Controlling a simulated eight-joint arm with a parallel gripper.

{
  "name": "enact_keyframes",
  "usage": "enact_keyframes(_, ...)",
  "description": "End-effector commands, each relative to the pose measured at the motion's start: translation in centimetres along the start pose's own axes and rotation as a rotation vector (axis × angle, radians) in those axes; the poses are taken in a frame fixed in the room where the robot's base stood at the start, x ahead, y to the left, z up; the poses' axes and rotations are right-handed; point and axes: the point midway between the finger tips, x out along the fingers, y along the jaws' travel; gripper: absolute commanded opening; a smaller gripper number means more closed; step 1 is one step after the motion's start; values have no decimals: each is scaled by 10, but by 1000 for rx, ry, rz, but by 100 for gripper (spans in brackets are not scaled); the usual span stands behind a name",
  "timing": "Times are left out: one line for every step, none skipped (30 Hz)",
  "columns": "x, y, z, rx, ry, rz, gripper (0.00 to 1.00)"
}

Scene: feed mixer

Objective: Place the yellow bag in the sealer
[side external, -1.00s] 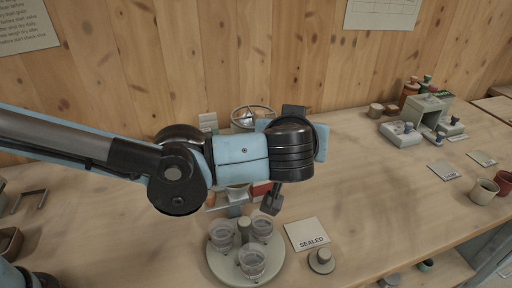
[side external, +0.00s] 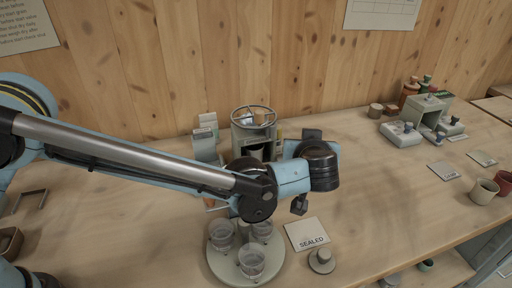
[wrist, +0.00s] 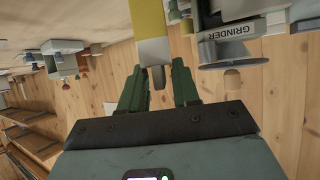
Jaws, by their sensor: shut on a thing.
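The yellow bag (wrist: 148,14) shows in the wrist view, with a pale lower part, at the fingertips. My gripper (wrist: 158,72) has green fingers on both sides of its lower end and is shut on it. In the side external view the fingers and the bag are hidden behind my dark wrist. No machine in view carries a readable sealer label.
A grinder (wrist: 228,45) is at the wrist view's upper right. A round tray (side external: 218,270) with clear cups stands below my arm, beside a SEALED card (side external: 307,234) and a grey knobbed weight (side external: 321,262). A grey-green machine (side external: 427,108) and cups stand right. The bench centre right is clear.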

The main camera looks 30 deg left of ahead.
Motion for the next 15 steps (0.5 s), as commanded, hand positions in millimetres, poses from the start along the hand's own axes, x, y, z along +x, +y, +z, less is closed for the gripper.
enact_keyframes(8,-1,0,0,0,-2,0)
enact_keyframes(11,-1,1,0,0,-1,0)
enact_keyframes(15,-2,1,0,0,0,0)
enact_keyframes(17,-2,1,0,0,0,0)
enact_keyframes(18,-2,1,0,0,0,0)
enact_keyframes(20,-2,2,0,0,0,0)
enact_keyframes(21,-2,4,0,0,0,0)
enact_keyframes(23,-2,7,1,0,1,0)
enact_keyframes(25,-2,12,1,0,1,0)
enact_keyframes(27,-2,16,1,0,1,0)
enact_keyframes(30,-2,20,1,0,1,0)
enact_keyframes(32,-2,25,1,0,1,0)
enact_keyframes(34,-2,28,1,0,1,0)
enact_keyframes(35,-2,31,1,0,1,0)
enact_keyframes(37,-2,34,1,1,1,0)
